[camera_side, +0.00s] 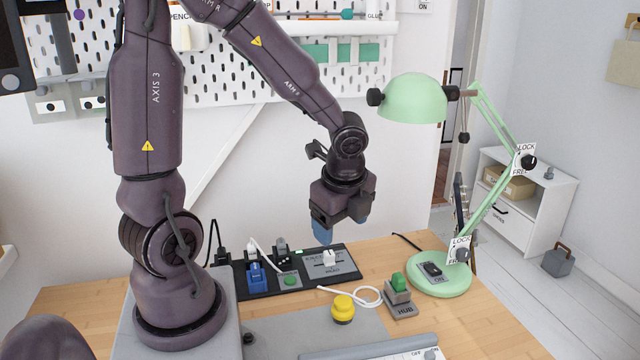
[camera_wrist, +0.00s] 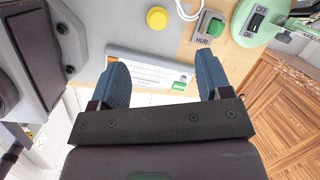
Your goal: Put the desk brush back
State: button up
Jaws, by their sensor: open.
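I cannot make out a desk brush in either view. My gripper (camera_side: 343,222) hangs over the desk (camera_side: 510,318) with its blue fingers pointing down, above the back part of the black panel. In the wrist view my gripper (camera_wrist: 162,64) has its two blue fingers wide apart, with nothing held between them. Beyond the fingers lies a pale flat board (camera_wrist: 150,70) near the desk's front edge; it also shows at the bottom of the side view (camera_side: 385,352).
A black panel with switches (camera_side: 322,276), a yellow knob (camera_side: 343,308), a hub (camera_side: 401,303) with a green button and a white cable crowd the middle. A green lamp (camera_side: 415,98) arches at right. A pegboard (camera_side: 240,80) covers the back wall. Desk right-front is clear.

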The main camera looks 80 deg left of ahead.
jog(key=s+d+r+n+t+h, duration=0.1)
jog(key=s+d+r+n+t, duration=0.1)
jog(key=r+n, duration=0.4)
jog(key=s+d+r+n+t+h, duration=0.1)
jog(key=s+d+r+n+t, duration=0.2)
jog(key=d+r+n, duration=0.3)
jog(key=shift+s+d+r+n+h, duration=0.15)
jog(key=shift+s+r+n+h, duration=0.25)
jog(key=shift+s+r+n, duration=0.3)
